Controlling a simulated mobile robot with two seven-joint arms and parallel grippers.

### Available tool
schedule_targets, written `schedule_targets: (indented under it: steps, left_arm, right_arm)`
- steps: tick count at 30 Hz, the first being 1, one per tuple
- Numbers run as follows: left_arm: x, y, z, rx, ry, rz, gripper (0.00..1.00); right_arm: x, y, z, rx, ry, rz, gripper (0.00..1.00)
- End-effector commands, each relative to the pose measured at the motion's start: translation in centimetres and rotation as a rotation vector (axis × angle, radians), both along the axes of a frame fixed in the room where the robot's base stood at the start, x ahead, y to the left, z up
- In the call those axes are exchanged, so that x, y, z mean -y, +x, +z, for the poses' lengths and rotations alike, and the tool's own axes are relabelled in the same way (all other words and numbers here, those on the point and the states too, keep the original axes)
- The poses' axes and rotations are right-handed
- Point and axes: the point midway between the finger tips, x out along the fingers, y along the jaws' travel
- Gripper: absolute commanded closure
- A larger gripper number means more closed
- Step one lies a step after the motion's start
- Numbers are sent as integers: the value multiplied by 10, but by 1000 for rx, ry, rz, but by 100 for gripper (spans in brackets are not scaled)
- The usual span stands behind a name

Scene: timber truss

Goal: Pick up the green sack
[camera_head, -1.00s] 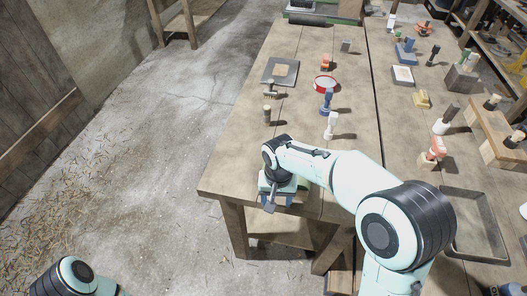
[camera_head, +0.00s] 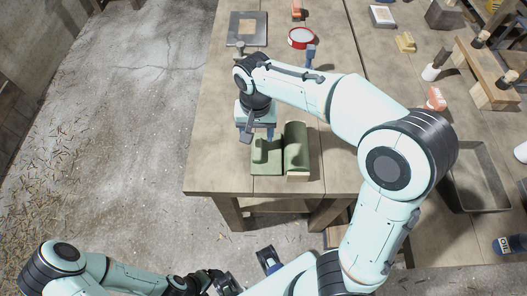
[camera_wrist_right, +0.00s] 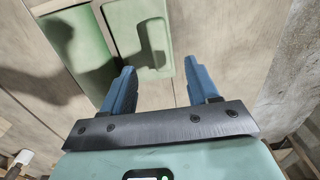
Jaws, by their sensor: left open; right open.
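Two green things lie side by side near the front edge of the wooden table: a flat one (camera_head: 265,163) on the left and a rounded, roll-like one (camera_head: 296,146) on a pale block. I cannot tell which is the sack. In the right wrist view the flat one (camera_wrist_right: 150,30) lies ahead of the fingers and the rounded one (camera_wrist_right: 75,48) to the left. My right gripper (camera_wrist_right: 157,78) is open and empty above the flat one, apart from it as far as I see. My left gripper (camera_head: 248,272) is open and empty, off the table's front edge.
The wooden table (camera_head: 210,150) also holds a grey plate (camera_head: 247,28), a red-rimmed round thing (camera_head: 301,38) and a dark metal tray (camera_head: 480,178) at right. The table front left of the green things is bare. Concrete floor (camera_head: 130,110) lies to the left.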

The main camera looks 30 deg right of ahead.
Motion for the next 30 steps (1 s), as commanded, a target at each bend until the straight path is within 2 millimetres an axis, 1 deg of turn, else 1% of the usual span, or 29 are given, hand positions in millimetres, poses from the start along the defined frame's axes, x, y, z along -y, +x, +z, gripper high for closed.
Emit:
schedule_targets:
  steps: [1,5,12,15,23,24,26,27,29,30]
  left_arm:
    - [0,0,-1,0,0,0,15]
    - [0,-1,-3,-1,0,0,15]
    - [0,-4,-12,-4,0,0,15]
    - [0,-5,-14,-5,1,-1,15]
    - [0,-5,-13,-5,1,-1,15]
    - [0,-5,-13,-5,1,-1,15]
    - [0,-5,-13,-4,0,0,15]
    - [0,-5,-13,-4,0,0,15]
    - [0,-5,-13,-4,0,0,15]
    - [0,-5,-13,-5,1,-1,15]
  right_arm:
    - [0,0,-5,-1,-1,0,40]
    - [0,-1,-12,-1,-1,0,40]
    - [-2,-5,-48,-2,-2,-1,40]
    - [-3,-5,-57,-1,1,-1,40]
    - [-2,-4,-59,2,1,0,40]
    - [-2,-4,-59,2,1,0,47]
    - [-2,-4,-59,1,2,0,66]
    - [-2,-4,-58,1,2,0,80]
    - [-2,-4,-58,1,2,0,99]
    - [-2,-4,-58,1,2,0,100]
